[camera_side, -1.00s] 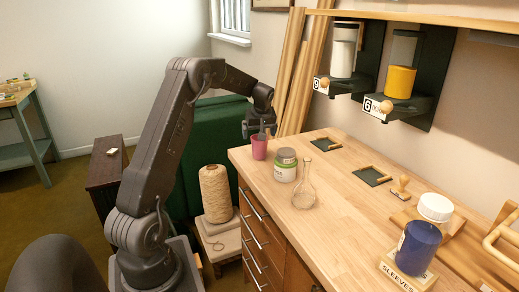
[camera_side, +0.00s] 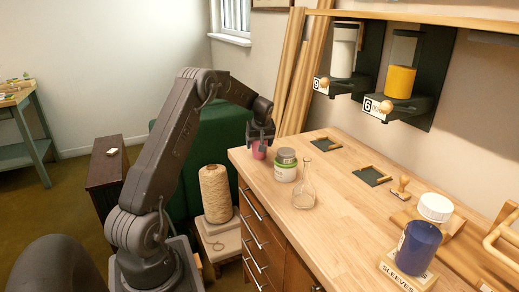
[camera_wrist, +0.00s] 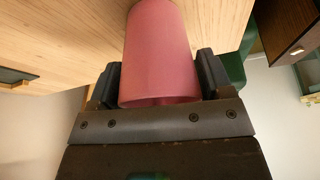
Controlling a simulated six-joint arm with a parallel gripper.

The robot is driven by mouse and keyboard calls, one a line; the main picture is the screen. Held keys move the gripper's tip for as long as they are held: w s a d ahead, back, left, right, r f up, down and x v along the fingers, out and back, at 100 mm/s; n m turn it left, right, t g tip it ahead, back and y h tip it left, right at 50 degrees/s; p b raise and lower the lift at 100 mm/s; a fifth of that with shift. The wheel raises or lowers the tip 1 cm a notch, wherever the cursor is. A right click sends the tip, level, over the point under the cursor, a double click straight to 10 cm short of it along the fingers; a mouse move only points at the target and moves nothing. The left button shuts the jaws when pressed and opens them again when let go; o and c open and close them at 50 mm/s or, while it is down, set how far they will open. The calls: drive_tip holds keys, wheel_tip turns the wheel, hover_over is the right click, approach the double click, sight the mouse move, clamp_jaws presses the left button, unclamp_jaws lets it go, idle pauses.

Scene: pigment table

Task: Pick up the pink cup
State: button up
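The pink cup (camera_side: 259,153) stands at the far left corner of the wooden worktop in the side view. My gripper (camera_side: 261,140) is lowered over it, with a finger on either side and the upper part of the cup partly hidden. In the wrist view the cup (camera_wrist: 160,55) fills the space between my two dark fingers (camera_wrist: 160,75), its rim towards my palm. The fingers are spread about as wide as the cup and lie very close to its walls. Any contact is hard to make out.
A blue jar (camera_side: 418,248) and a white-lidded container (camera_side: 435,208) are farther right. The middle of the worktop (camera_side: 340,220) is clear.

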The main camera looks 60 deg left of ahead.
drive_tip(key=c, duration=0.5)
drive_tip(key=shift+r, duration=0.15)
